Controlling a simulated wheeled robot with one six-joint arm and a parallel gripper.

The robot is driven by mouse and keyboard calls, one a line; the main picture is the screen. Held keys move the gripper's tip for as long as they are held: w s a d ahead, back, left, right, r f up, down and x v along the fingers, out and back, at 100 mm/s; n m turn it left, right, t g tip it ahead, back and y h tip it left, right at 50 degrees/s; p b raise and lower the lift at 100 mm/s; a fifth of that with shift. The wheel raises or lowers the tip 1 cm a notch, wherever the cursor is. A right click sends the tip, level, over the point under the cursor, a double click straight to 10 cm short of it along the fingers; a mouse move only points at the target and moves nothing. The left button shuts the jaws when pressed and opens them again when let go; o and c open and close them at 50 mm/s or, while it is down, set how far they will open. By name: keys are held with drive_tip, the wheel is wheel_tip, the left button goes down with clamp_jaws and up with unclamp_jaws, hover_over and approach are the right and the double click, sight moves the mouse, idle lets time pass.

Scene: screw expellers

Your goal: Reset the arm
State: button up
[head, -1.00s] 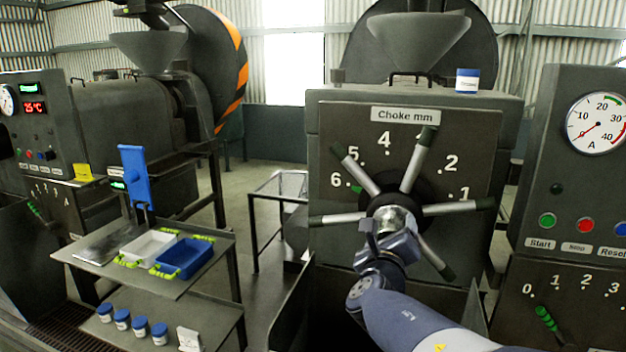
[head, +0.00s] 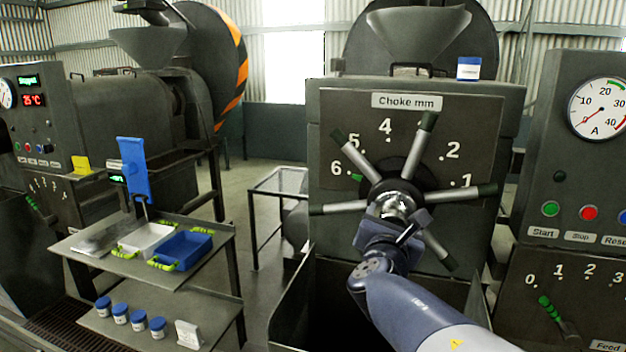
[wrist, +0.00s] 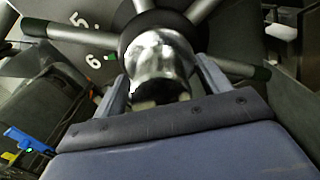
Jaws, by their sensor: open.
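The choke handwheel, with several grey spokes tipped in dark grips (head: 455,194), is on the machine front under the "Choke mm" plate (head: 406,101). A green pointer (head: 356,178) sits beside the 6. My gripper (head: 398,212) is at the wheel's shiny metal hub, its fingers apart. In the wrist view, the open fingers of my gripper (wrist: 163,88) stand on either side of the hub (wrist: 160,60), in front of the spokes. Whether the fingers touch the hub cannot be told. No loose object is in the jaws.
A control panel with a gauge (head: 597,108) and buttons stands at right. At left, a shelf (head: 110,262) holds a white tray (head: 148,238) and a blue tray (head: 188,252); several jars stand below.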

drive_tip(key=v, duration=0.8)
drive_tip(key=shift+b, duration=0.3)
